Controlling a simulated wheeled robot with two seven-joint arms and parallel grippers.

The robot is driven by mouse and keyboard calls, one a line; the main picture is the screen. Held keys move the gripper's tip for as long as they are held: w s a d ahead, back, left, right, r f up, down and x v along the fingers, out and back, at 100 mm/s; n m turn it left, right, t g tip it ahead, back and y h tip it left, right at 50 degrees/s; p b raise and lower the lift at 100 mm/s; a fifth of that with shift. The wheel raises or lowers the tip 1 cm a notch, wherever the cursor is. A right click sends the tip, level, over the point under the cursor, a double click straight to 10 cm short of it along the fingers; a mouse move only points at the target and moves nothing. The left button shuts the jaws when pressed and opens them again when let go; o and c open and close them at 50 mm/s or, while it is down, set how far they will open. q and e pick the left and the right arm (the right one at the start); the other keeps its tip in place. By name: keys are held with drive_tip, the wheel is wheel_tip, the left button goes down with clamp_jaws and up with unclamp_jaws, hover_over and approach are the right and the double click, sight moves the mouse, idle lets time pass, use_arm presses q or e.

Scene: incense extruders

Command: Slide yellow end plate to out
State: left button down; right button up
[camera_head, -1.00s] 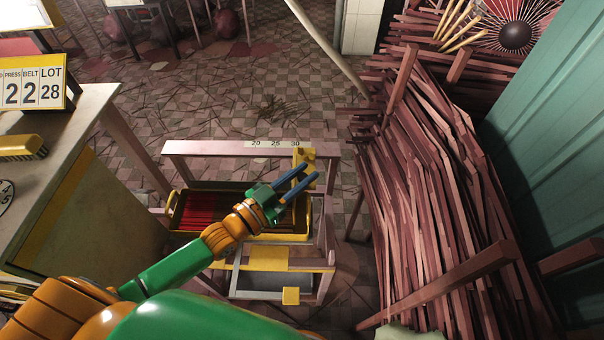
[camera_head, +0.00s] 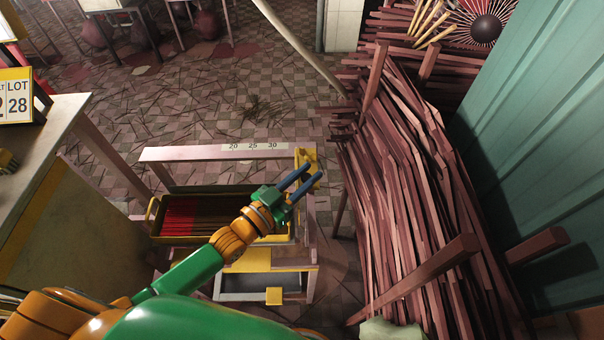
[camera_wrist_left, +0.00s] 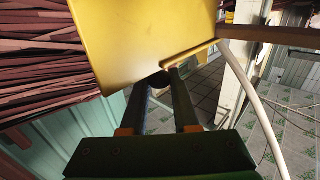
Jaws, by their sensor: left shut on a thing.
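The yellow end plate (camera_head: 303,156) sits at the right end of the pale rail (camera_head: 190,154), to the right of the 30 mark on the white scale (camera_head: 253,146). My left gripper (camera_head: 313,173) reaches in from the lower left and is shut on the plate. In the left wrist view the plate (camera_wrist_left: 150,35) fills the upper middle, and its raised edge lies at the fingertips (camera_wrist_left: 163,78). The exact contact is partly hidden there. My right gripper is not in view.
A yellow-rimmed tray (camera_head: 151,217) with red sticks lies under my left forearm. A large pile of reddish sticks (camera_head: 400,220) stands close on the right, before a teal wall (camera_head: 540,130). A table (camera_head: 50,150) stands at left. The floor behind the rail is open.

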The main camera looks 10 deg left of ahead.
use_arm(q)
drive_tip(key=c, duration=0.7)
unclamp_jaws()
drive_tip(key=shift+f, duration=0.1)
drive_tip(key=shift+a, duration=0.15)
drive_tip(key=shift+s+a, duration=0.1)
drive_tip(key=shift+s, duration=0.1)
drive_tip(key=v, duration=0.6)
drive_tip(key=shift+s+a, duration=0.15)
drive_tip(key=shift+s, duration=0.2)
